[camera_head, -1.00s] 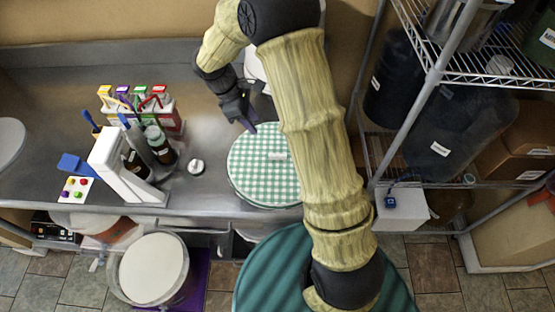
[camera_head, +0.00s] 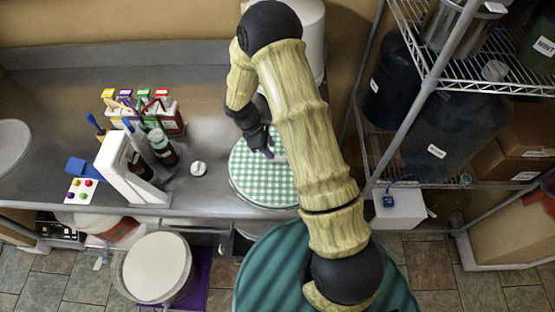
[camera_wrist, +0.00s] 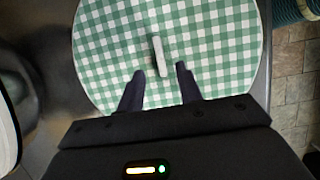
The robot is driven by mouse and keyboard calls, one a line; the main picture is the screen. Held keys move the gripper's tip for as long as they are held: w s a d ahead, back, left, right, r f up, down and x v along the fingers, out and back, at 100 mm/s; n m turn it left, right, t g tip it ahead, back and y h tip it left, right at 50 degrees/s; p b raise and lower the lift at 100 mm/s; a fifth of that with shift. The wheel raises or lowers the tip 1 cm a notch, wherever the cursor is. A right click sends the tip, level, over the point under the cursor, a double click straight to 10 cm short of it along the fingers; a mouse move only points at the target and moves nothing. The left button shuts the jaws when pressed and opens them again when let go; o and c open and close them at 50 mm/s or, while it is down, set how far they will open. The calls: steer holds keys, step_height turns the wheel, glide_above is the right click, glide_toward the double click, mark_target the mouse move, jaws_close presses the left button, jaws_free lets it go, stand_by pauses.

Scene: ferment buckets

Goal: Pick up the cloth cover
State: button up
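The cloth cover (camera_head: 256,185) is a round green-and-white checked disc lying flat on the steel counter. It also fills much of the wrist view (camera_wrist: 205,30), with a pale bar-shaped handle (camera_wrist: 159,56) near its middle. My gripper (camera_head: 268,152) is over the far part of the cover. In the wrist view my gripper (camera_wrist: 160,72) shows two dark fingers spread apart, with the handle's near end between or just beyond the tips. The gap between fingers and handle height is hard to judge. In the head view the arm hides the cover's right side and much of the handle.
Left on the counter (camera_head: 55,130) stand a white stand (camera_head: 128,168), dark bottles (camera_head: 161,150), a rack with coloured tags (camera_head: 165,115) and a small white knob-like item (camera_head: 198,168). A wire shelf (camera_head: 425,80) stands right. A white-lidded bucket (camera_head: 157,266) is on the floor.

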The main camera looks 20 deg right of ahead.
mark_target(277, 157)
steer(key=shift+s+d, duration=0.1)
steer(key=shift+s+d+f+p, duration=0.1)
steer(key=shift+d+f+p, duration=0.1)
steer(key=shift+f+p, duration=0.35)
steer(key=shift+p+x, duration=0.7)
steer(key=shift+x, duration=1.25)
jaws_close()
